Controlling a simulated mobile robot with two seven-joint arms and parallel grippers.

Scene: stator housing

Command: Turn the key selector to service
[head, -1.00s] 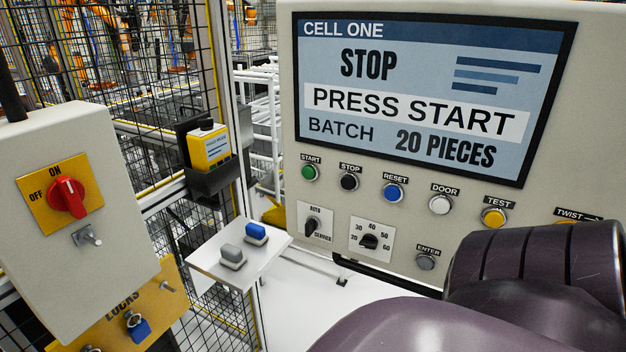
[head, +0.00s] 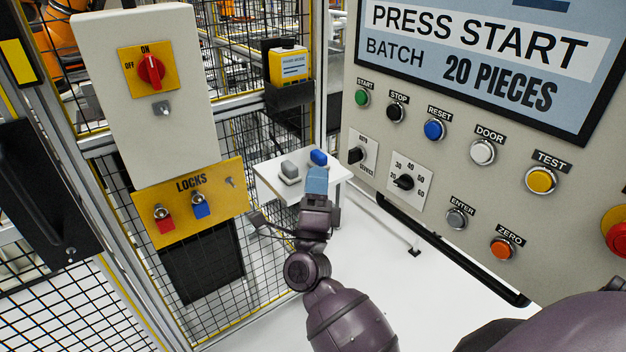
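The key selector (head: 356,155) is a small black knob on a white plate at the left of the control panel. Its plate has a label above and one below, too small here to read surely. Which way the knob points is hard to tell. My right gripper (head: 317,183) is below and left of the selector in the picture, in front of the small white shelf, and appears apart from the knob. A light blue block-like part shows at its tip. I cannot tell whether it is a finger pad or a held thing. My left gripper is out of view.
A dial (head: 404,182) and several push buttons sit right of the selector. A black rail (head: 450,250) runs below the panel. A yellow LOCKS plate (head: 190,207) is left.

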